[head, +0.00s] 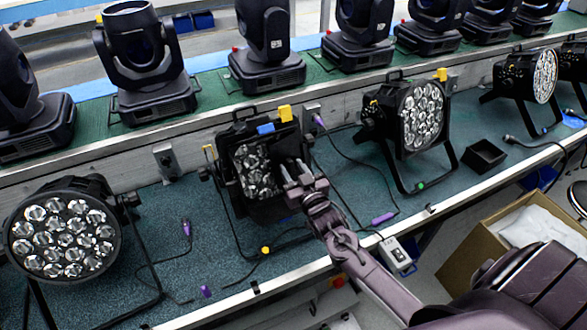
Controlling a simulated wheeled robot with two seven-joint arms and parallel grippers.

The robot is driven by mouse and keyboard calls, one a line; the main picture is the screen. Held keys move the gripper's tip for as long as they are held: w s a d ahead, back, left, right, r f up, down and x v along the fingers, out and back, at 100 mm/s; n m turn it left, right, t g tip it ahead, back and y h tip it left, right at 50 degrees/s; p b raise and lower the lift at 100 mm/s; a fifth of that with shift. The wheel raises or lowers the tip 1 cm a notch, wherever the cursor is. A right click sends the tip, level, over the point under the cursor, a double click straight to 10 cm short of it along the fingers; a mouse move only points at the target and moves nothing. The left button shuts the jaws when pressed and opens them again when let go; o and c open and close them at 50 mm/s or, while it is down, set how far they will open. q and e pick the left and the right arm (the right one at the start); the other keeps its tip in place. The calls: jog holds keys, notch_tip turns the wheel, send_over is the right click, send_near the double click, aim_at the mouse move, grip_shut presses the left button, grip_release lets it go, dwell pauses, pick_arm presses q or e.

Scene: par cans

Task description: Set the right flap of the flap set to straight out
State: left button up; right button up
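The flap set (234,132) is on the black par can in the middle of the bench, around its lens face (255,170). Its dark flaps blend with the housing, so the angle of the right flap is hard to make out. My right gripper (295,168) is at the right edge of this lamp, where the right flap is. Its two fingertips look a little apart. Whether the flap's edge is between them or they only touch it cannot be told. My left gripper is not in view.
Other par cans stand at the left (66,237) and right (420,118) on the speckled bench. Moving-head lights (145,60) line the shelf behind. Cables, a small black tray (485,157) and a white power box (396,253) lie around. A cardboard box (480,235) is at lower right.

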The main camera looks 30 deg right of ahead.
grip_shut()
